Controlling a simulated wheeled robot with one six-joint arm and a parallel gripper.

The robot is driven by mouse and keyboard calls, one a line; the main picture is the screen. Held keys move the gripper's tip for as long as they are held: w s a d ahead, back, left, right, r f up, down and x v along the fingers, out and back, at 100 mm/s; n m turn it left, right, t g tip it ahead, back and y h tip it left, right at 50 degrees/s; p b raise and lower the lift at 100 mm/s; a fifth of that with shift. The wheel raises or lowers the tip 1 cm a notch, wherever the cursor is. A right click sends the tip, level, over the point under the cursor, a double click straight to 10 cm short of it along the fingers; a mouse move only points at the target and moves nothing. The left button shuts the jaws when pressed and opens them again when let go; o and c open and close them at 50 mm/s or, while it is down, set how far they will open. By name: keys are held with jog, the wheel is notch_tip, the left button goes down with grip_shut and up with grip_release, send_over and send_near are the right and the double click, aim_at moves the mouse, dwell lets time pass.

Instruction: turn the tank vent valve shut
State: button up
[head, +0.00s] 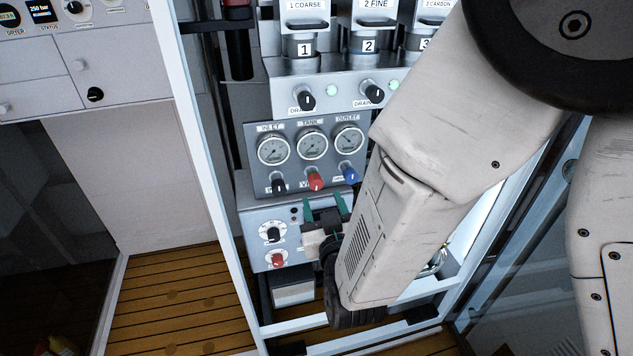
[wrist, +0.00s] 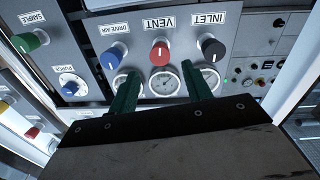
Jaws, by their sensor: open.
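The tank vent valve is a red knob (head: 315,182) below the TANK gauge (head: 312,145) in the head view. In the upside-down wrist view the red knob (wrist: 159,54) sits by the VENT label, with a white line on its face running roughly up and down. My gripper (head: 324,208) has teal fingers, open and empty, just below the red knob in the head view. In the wrist view my gripper (wrist: 161,87) points at the panel, its fingertips on either side of the TANK gauge, apart from the red knob.
A black INLET knob (head: 278,186) and a blue knob (head: 349,174) flank the red one closely. A lower box carries another red knob (head: 278,260). Drain knobs (head: 306,100) stick out above the gauges. A white frame post (head: 205,150) stands left of the panel.

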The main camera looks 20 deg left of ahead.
aim_at(315, 185)
jog(key=x, duration=0.6)
jog(key=c, duration=1)
jog(key=shift+o, duration=0.8)
jog(key=shift+a, duration=0.4)
jog(key=shift+d, duration=0.2)
jog(key=shift+c, duration=0.6)
jog(key=shift+s, duration=0.1)
